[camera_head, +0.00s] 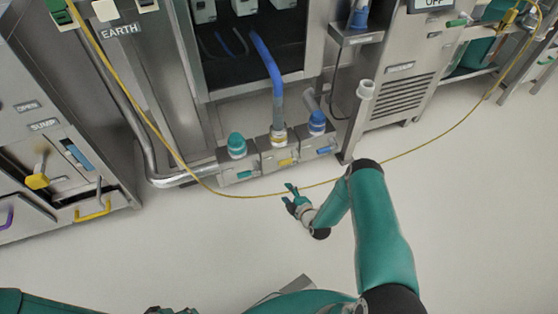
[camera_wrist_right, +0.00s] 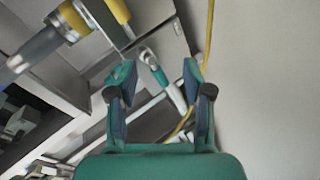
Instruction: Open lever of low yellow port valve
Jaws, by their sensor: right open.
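The low yellow port valve is the middle of three low port boxes in the head view. Its yellow lever (camera_head: 286,162) lies across the front of its box (camera_head: 277,152). A blue and grey hose (camera_head: 278,92) comes down into its top. In the right wrist view a yellow bar that looks like this lever (camera_wrist_right: 118,10) is at the top, beside the yellow hose collar (camera_wrist_right: 66,22). My right gripper (camera_head: 292,188) is open and empty, just in front of and below the boxes. Its spread fingers (camera_wrist_right: 157,85) also show in the wrist view. My left gripper is out of view.
A green-capped port (camera_head: 237,146) and a blue-capped port (camera_head: 317,124) flank the yellow one, each with its own lever. A thin yellow cable (camera_head: 240,196) loops across the floor past my right gripper. Open pale floor (camera_head: 180,240) lies in front.

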